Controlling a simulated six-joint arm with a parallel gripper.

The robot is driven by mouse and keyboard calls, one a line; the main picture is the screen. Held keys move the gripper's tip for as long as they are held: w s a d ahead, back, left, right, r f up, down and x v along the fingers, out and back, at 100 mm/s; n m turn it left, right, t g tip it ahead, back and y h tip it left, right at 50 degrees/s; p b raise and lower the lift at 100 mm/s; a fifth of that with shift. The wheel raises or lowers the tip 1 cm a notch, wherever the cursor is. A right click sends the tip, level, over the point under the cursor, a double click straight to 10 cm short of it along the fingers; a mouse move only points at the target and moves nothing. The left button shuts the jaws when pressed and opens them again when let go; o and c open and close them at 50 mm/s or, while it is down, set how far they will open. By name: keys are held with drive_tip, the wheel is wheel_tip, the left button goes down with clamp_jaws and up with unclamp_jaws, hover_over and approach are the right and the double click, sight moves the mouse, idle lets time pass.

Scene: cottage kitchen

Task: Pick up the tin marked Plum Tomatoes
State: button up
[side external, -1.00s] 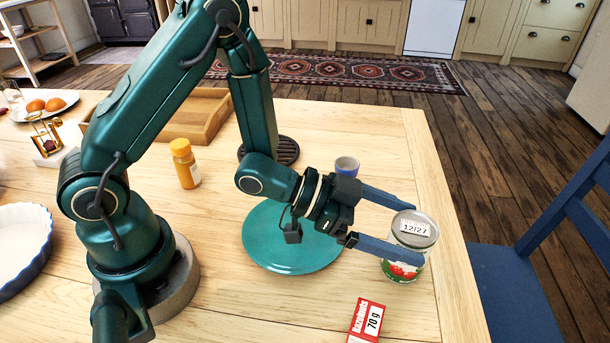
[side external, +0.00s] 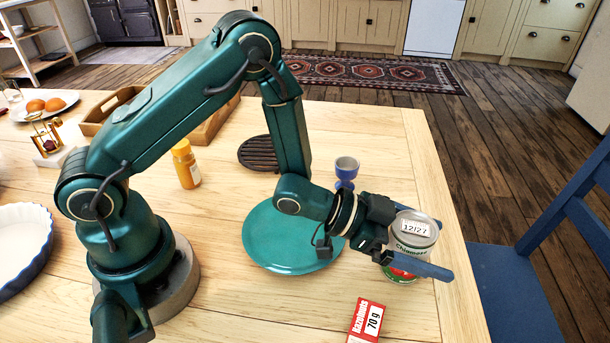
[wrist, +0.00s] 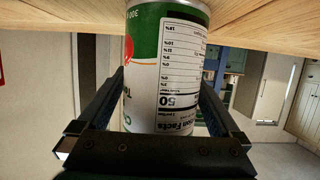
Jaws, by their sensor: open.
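A tin (side external: 414,243) with a green, white and red label stands upright near the table's right edge. Its lid is stamped 12/27. The small label lettering seems to begin "Cho"; I cannot read "Plum" on it. My gripper (side external: 440,248) is open, with its two blue fingers on either side of the tin. In the wrist view the tin (wrist: 165,60) fills the space between the fingers, its nutrition panel facing the camera. Small gaps seem to remain beside it, and I cannot tell whether either finger touches. No other tin is in view.
A teal plate (side external: 268,246) lies under my wrist. A blue egg cup (side external: 346,170) stands behind it. A red and white box (side external: 366,321) lies in front of the tin. A yellow-capped bottle (side external: 186,166) and a black trivet (side external: 258,153) are further left. A blue chair (side external: 520,300) adjoins the table's right edge.

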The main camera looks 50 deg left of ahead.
clamp_jaws()
drive_tip(key=shift+r, duration=0.2)
